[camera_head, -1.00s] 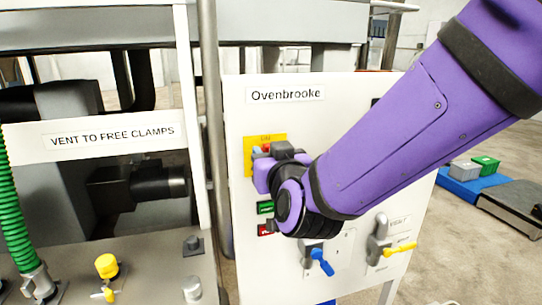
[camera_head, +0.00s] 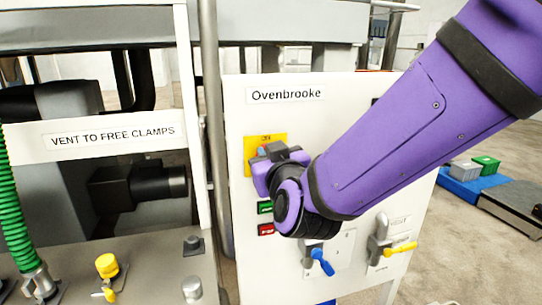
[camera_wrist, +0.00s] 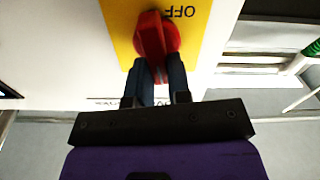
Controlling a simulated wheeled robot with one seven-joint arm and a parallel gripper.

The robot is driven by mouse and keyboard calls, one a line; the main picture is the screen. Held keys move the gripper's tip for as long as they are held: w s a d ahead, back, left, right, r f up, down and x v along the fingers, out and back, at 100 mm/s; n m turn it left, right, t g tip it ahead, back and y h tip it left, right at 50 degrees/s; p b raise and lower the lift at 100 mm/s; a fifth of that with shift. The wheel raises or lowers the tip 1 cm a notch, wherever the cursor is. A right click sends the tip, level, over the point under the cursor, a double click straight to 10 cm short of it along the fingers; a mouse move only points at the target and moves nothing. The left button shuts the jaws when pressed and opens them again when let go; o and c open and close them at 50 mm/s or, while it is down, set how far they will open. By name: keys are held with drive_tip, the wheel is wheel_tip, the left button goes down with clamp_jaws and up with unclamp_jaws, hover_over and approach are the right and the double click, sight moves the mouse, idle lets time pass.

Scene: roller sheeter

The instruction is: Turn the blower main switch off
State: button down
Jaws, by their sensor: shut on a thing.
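The blower main switch is a red rotary knob (camera_wrist: 155,38) on a yellow plate (camera_wrist: 197,30). The word OFF shows upside down on the plate in the wrist view. The yellow plate also shows in the head view (camera_head: 249,152), on the upper left of the white panel. My gripper (camera_wrist: 160,68) is shut on the red knob, with one dark finger on each side of it. In the head view my gripper (camera_head: 263,162) covers most of the knob and the lower right of the plate.
The white Ovenbrooke panel (camera_head: 345,120) also carries green (camera_head: 265,207) and red (camera_head: 266,229) labelled parts below the plate. A blue-handled valve (camera_head: 321,262) and a yellow-handled valve (camera_head: 400,249) sit lower. A grey vertical post (camera_head: 212,120) stands just left of the panel.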

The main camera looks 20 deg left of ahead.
drive_tip(key=shift+s+a+f+n, duration=0.1)
drive_tip(key=shift+a+f+n, duration=0.15)
drive_tip(key=shift+n, duration=2.4)
drive_tip(key=shift+s+a+f+n, duration=0.15)
drive_tip(key=shift+f+n, duration=0.15)
drive_tip(key=shift+n, duration=2.3)
drive_tip(key=shift+s+a+f+n, duration=0.1)
drive_tip(key=shift+a+f+n, duration=0.15)
drive_tip(key=shift+n, duration=2.7)
drive_tip(key=c, duration=1.1)
unclamp_jaws()
drive_tip(key=shift+o, duration=0.2)
drive_tip(key=v, duration=1.1)
drive_tip(key=shift+w+d+f, duration=0.1)
drive_tip(key=shift+w, duration=0.05)
